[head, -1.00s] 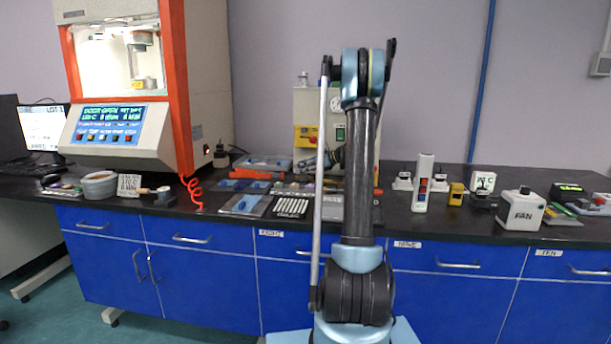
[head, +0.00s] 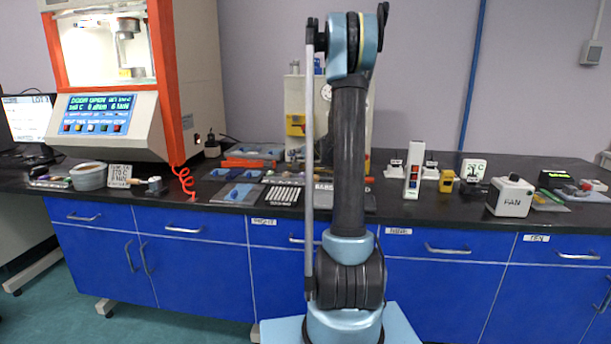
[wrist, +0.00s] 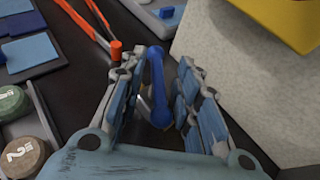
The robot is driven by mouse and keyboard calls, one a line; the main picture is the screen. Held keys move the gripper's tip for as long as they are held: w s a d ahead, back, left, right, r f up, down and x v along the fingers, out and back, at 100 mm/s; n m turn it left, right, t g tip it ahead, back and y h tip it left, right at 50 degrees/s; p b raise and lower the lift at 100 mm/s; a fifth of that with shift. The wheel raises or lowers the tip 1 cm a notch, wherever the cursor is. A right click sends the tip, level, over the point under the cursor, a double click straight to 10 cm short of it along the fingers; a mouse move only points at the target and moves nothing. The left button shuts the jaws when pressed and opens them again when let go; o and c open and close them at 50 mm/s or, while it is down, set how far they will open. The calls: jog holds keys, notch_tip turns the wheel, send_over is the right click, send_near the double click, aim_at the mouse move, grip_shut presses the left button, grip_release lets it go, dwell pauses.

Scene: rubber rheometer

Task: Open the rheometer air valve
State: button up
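A blue lever-like handle (wrist: 156,85) shows in the wrist view, standing between the two fingers of my gripper (wrist: 163,66). It looks like a valve handle, but its base is largely hidden. My gripper is open, with a finger on each side of the handle; the left finger is close to it and a gap shows on the right. Whether either finger touches it I cannot tell. In the head view my arm hides my gripper and the handle. The rheometer (head: 185,60), with orange posts and a lit screen (head: 100,113), stands at the left of the bench.
A cream machine (wrist: 225,70) with a yellow panel stands close on the right in the wrist view. Orange-handled tools (wrist: 88,20), a blue tray (wrist: 30,52) and round weights (wrist: 20,155) lie to the left.

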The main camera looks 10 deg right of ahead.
jog(key=v, duration=1.6)
jog(key=shift+s+a+f+n+g+h, duration=0.65)
jog(key=shift+s+a+n, duration=0.7)
jog(key=shift+s+n, duration=1.75)
jog(key=shift+s+a+f+n+g+h, duration=0.55)
jog(key=shift+s+a+n, duration=0.85)
jog(key=shift+s+n, duration=1.7)
jog(key=shift+s+a+f+n+g+h, duration=0.5)
jog(key=shift+s+a+n+g, duration=0.65)
jog(key=shift+s+n, duration=1.95)
jog(key=shift+w+a+f+n+t, duration=0.1)
jog(key=shift+w+a+n+t, duration=0.15)
jog(key=shift+w, duration=0.25)
jog(key=w+d+r+m+t+y, duration=0.25)
jog(key=w+d+m, duration=0.25)
jog(key=w+m, duration=0.4)
jog(key=w+d+r+m+t+y, duration=0.1)
jog(key=w+d+m+y, duration=0.3)
jog(key=w+m, duration=0.5)
jog(key=shift+n+g+h, duration=0.25)
jog(key=shift+n+h, duration=0.2)
jog(key=shift+h, duration=0.1)
jog(key=x, duration=0.6)
jog(key=d+x, duration=0.1)
jog(key=x, duration=0.5)
jog(key=w+x, duration=0.1)
jog(key=x, duration=0.4)
jog(key=shift+w+f, duration=0.2)
jog(key=shift+w, duration=0.1)
